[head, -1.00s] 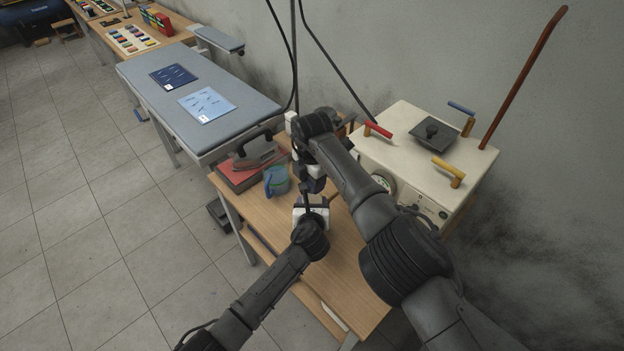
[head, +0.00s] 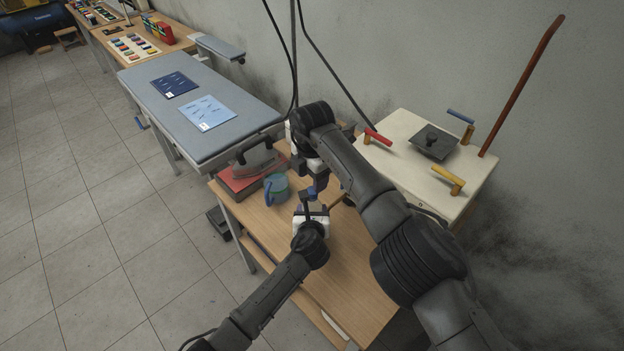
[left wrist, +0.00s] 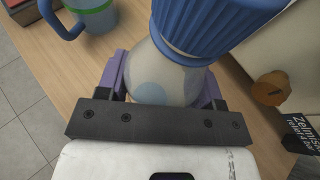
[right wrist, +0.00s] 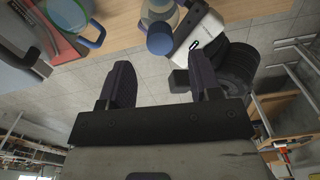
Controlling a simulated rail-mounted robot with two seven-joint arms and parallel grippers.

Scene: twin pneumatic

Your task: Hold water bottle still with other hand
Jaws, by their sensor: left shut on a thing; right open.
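The water bottle has a ribbed blue cap (left wrist: 215,22) and a pale translucent body with blue spots (left wrist: 160,75). It stands upright at the wooden table. My left gripper (left wrist: 165,78) is shut around the body, below the cap. In the head view that gripper (head: 311,210) is low over the table, and the blue cap (head: 310,192) shows just above it. My right gripper (head: 318,184) is above and close to the bottle. In the right wrist view its fingers (right wrist: 163,75) are apart with nothing between them, and the bottle's cap (right wrist: 160,39) lies beyond them.
A blue-green mug (head: 276,190) stands left of the bottle, beside an iron (head: 255,160) on a red-topped box (head: 238,182). A cream machine with coloured handles (head: 400,125) is at the right. The table front (head: 345,270) is clear.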

